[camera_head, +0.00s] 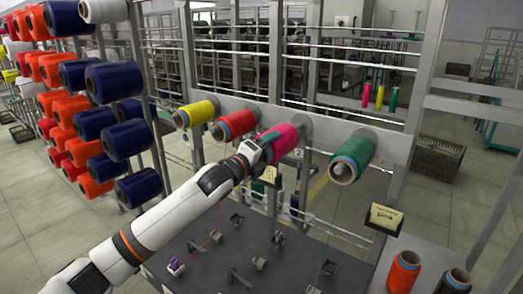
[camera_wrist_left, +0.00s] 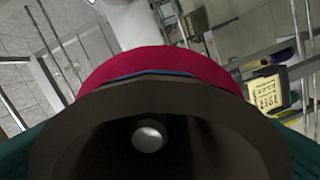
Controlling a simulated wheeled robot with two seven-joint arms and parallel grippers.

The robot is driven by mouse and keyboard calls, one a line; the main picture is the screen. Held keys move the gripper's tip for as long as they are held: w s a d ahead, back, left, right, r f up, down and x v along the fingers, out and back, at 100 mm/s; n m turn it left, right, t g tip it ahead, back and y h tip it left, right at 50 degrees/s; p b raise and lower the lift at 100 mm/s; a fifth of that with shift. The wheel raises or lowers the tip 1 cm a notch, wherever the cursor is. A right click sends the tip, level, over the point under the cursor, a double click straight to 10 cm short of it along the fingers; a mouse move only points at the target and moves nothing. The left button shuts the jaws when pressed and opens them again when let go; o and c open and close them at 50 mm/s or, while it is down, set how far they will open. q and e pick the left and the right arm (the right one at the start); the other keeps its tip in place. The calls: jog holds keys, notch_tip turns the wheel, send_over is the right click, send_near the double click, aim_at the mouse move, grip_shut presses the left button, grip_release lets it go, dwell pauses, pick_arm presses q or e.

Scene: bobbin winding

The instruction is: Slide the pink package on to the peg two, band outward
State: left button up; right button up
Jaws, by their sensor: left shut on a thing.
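The pink package (camera_head: 285,143) is third in the row of packages on the grey rail, in front of a round flange. My left gripper (camera_head: 259,147) is shut on its near end. In the left wrist view, the pink package (camera_wrist_left: 160,66) fills the middle, its dark open tube facing me. A thin blue band shows at this outer end. A silver peg tip (camera_wrist_left: 150,136) shows inside the tube, so the package is around the peg. How far it sits along the peg is hidden. Teal fingers show at both lower edges. My right gripper is not in view.
Yellow (camera_head: 196,114), red (camera_head: 235,124) and green (camera_head: 353,156) packages flank it on the rail (camera_head: 318,128). A card reading pink (camera_head: 385,218) stands at right. Threads run down to a dark table (camera_head: 215,270) with small fittings. A rack of blue and orange packages stands at left.

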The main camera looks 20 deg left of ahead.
pick_arm(q)
jog(key=shift+x, duration=1)
jog(key=shift+p+x, duration=0.7)
jog(key=shift+x, duration=0.85)
jog(key=shift+r, duration=0.2)
jog(key=shift+r+p, duration=0.15)
jog(key=shift+p, duration=0.2)
jog(key=shift+d+f, duration=0.1)
jog(key=shift+f, duration=0.2)
